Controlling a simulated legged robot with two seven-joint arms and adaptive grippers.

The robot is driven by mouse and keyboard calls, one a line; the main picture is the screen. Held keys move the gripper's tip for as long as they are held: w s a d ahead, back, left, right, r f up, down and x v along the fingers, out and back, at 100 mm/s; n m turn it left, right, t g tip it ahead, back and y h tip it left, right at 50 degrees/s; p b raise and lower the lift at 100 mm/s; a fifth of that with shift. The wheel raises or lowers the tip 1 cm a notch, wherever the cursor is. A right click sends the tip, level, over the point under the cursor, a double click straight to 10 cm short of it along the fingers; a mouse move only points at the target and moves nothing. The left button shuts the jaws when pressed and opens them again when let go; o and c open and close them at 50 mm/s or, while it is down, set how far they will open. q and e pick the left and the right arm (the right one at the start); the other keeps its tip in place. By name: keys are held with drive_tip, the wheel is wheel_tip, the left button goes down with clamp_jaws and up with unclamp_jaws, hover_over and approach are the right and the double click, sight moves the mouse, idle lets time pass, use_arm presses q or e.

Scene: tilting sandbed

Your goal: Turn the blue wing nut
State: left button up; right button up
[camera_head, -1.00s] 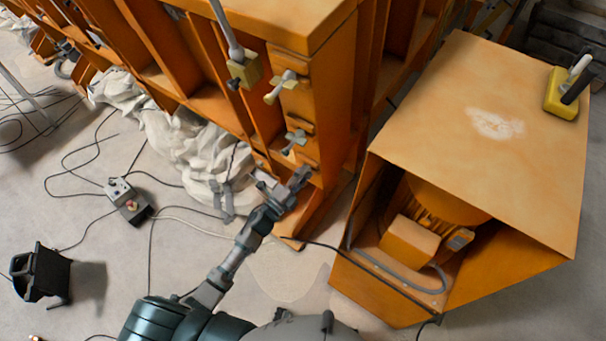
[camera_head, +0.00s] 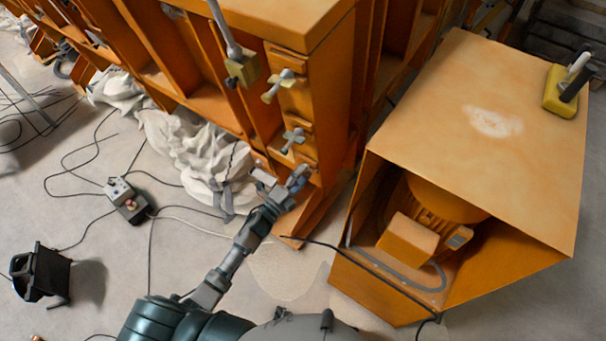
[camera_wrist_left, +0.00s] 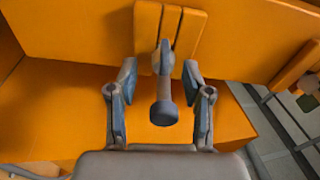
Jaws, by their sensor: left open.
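In the wrist view the left gripper (camera_wrist_left: 161,78) is open, with one finger on each side of the nut and visible gaps between. My right gripper is not in view.
An orange housing with a motor (camera_head: 410,238) stands to the right, with a yellow block (camera_head: 562,92) on its top. A yellowish block on a rod (camera_head: 241,70) hangs left of the beige nut. Crumpled white cloth (camera_head: 200,150) and cables lie on the floor at left.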

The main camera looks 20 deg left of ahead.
use_arm(q)
drive_tip(key=v, duration=1.1)
drive_tip(key=shift+s+f, duration=0.15)
drive_tip(key=shift+s, duration=0.1)
drive_tip(key=shift+a, duration=0.15)
drive_tip(key=s+a+f+n+g+y, duration=0.2)
drive_tip(key=s+f+n+g, duration=0.15)
drive_tip(key=f, duration=0.85)
drive_tip(key=s+a+f+n+g+y, duration=0.25)
drive_tip(key=s+f+n, duration=0.2)
drive_tip(key=f, duration=0.75)
drive_tip(key=s+a+f+n+g+y, duration=0.1)
drive_tip(key=s+f+n+g+y, duration=0.2)
drive_tip(key=f, duration=0.9)
drive_tip(key=s+f+n+g, duration=0.2)
drive_tip(key=s+f, duration=0.3)
drive_tip(key=s, duration=0.5)
drive_tip(key=s+d+f+n+g, duration=0.1)
drive_tip(key=s+f+n+g, duration=0.2)
drive_tip(key=s, duration=0.7)
drive_tip(key=s+f+n+g, duration=0.3)
drive_tip(key=s+f, duration=0.5)
drive_tip(key=s, duration=0.3)
drive_tip(key=shift+d+y, duration=0.4)
drive_tip(key=shift+y, duration=0.05)
